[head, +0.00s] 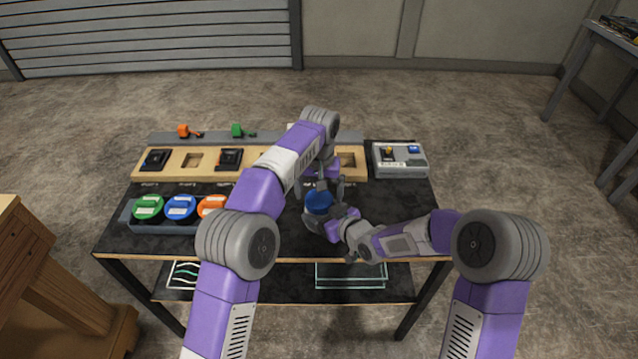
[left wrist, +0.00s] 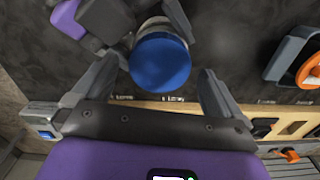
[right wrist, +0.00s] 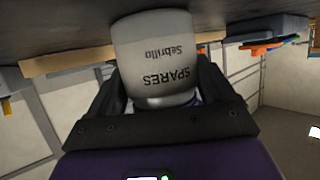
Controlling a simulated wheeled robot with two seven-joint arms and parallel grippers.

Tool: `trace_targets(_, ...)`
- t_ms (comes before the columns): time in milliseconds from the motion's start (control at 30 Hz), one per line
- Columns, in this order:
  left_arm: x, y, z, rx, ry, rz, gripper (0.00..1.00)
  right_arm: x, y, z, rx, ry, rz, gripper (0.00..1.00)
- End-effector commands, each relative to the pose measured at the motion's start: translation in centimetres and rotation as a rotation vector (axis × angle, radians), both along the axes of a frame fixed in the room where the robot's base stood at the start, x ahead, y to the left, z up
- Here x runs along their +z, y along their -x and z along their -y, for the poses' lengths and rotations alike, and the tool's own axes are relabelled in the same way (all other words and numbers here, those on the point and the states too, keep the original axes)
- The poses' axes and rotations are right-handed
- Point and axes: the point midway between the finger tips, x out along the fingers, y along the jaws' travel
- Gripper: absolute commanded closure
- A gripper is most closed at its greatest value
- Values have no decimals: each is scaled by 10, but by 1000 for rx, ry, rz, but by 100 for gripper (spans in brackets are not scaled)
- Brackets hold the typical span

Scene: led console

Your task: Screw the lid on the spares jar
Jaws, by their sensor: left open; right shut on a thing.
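The spares jar, a pale jar (right wrist: 158,55) lettered "SPARES", stands between the fingers of my right gripper (right wrist: 160,90), which is shut on it. In the head view, my right gripper (head: 322,222) reaches it from the right near the table's middle. A blue lid (head: 318,203) shows at the jar's top; it also shows in the left wrist view (left wrist: 160,62), covering the jar mouth. I cannot tell how tightly it sits. My left gripper (head: 325,186) is open above the lid, its fingers on either side and apart from it in the left wrist view.
A dark tray with green (head: 148,207), blue (head: 180,208) and orange (head: 211,205) round pieces stands at the left. A wooden board (head: 193,175) with sockets runs behind. A grey box (head: 400,160) stands at the back right. My left arm hides the table's middle.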

Motion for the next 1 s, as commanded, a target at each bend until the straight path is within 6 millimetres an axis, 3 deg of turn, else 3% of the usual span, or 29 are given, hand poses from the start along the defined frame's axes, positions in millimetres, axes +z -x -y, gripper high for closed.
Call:
trace_targets(33, 10, 0, 1, 0, 3, 6, 0, -8, 3, 2, -1, 8, -20, 100)
trace_targets(200, 36, 0, 0, 0, 2, 5, 0, -8, 3, 2, -1, 8, -20, 100)
trace_targets(400, 52, 0, 0, 0, 1, 4, 0, -8, 3, 2, -1, 8, -20, 100)
trace_targets(867, 59, 1, 0, 0, 0, 1, 0, -8, 3, 2, -1, 9, -21, 100)
trace_targets(900, 59, 1, 0, 0, 0, 1, 0, -8, 3, 2, -1, 9, -21, 13)
trace_targets(1000, 59, 1, 0, 0, 0, 1, 0, -7, 2, 2, -1, 7, -17, 0)
